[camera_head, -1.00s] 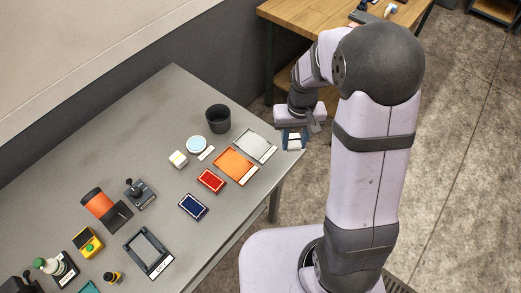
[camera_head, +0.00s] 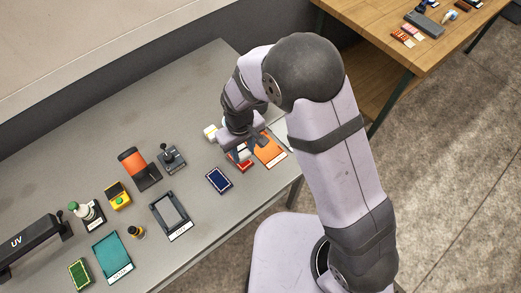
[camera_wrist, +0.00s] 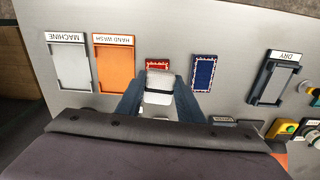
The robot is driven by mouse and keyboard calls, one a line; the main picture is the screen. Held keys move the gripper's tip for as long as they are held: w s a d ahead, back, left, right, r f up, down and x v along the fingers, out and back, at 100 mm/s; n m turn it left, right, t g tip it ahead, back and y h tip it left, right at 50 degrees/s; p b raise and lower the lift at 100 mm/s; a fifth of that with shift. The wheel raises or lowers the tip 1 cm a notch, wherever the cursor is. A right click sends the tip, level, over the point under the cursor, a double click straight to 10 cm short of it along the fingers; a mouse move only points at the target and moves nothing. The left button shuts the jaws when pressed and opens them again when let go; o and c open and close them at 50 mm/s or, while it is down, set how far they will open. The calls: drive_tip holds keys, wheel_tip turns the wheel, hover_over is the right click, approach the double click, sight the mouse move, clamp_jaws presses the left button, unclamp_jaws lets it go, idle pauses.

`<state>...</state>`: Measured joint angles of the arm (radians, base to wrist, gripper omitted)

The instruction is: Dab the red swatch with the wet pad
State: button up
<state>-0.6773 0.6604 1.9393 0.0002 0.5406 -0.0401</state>
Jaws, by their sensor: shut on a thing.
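The red swatch (camera_head: 244,167) lies on the grey table, partly hidden under my gripper (camera_head: 238,153). In the wrist view its red, white-edged end (camera_wrist: 157,62) shows just beyond the held pad. My gripper (camera_wrist: 160,85) is shut on a pale, whitish pad (camera_wrist: 159,80), held between its two dark blue fingers. The pad is over or right at the red swatch and covers part of it in the wrist view. I cannot tell whether they touch.
The navy swatch (camera_head: 218,180) lies beside the red one; the orange HAND WASH tray (camera_head: 270,150) is on the other side. The MACHINE tray (camera_wrist: 73,68) is beyond that. A white block (camera_head: 211,132) stands behind. The DRY tray (camera_head: 170,213) is farther left.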

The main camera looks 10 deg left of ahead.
drive_tip(key=shift+w+a+r, duration=0.3)
drive_tip(key=shift+w+a, duration=0.25)
drive_tip(key=shift+w, duration=0.25)
drive_tip(key=shift+w+a+n, duration=0.15)
drive_tip(key=shift+n, duration=0.25)
drive_tip(key=shift+f, duration=0.1)
drive_tip(key=shift+f+b, duration=2.45)
drive_tip(key=shift+f, duration=0.4)
drive_tip(key=shift+f+b, duration=0.3)
drive_tip(key=shift+f, duration=0.3)
drive_tip(key=shift+r, duration=0.1)
drive_tip(key=shift+r+p, duration=2.85)
drive_tip(key=shift+r, duration=0.65)
drive_tip(key=shift+f, duration=0.15)
drive_tip(key=shift+f+b, duration=2.15)
drive_tip(key=shift+f, duration=0.7)
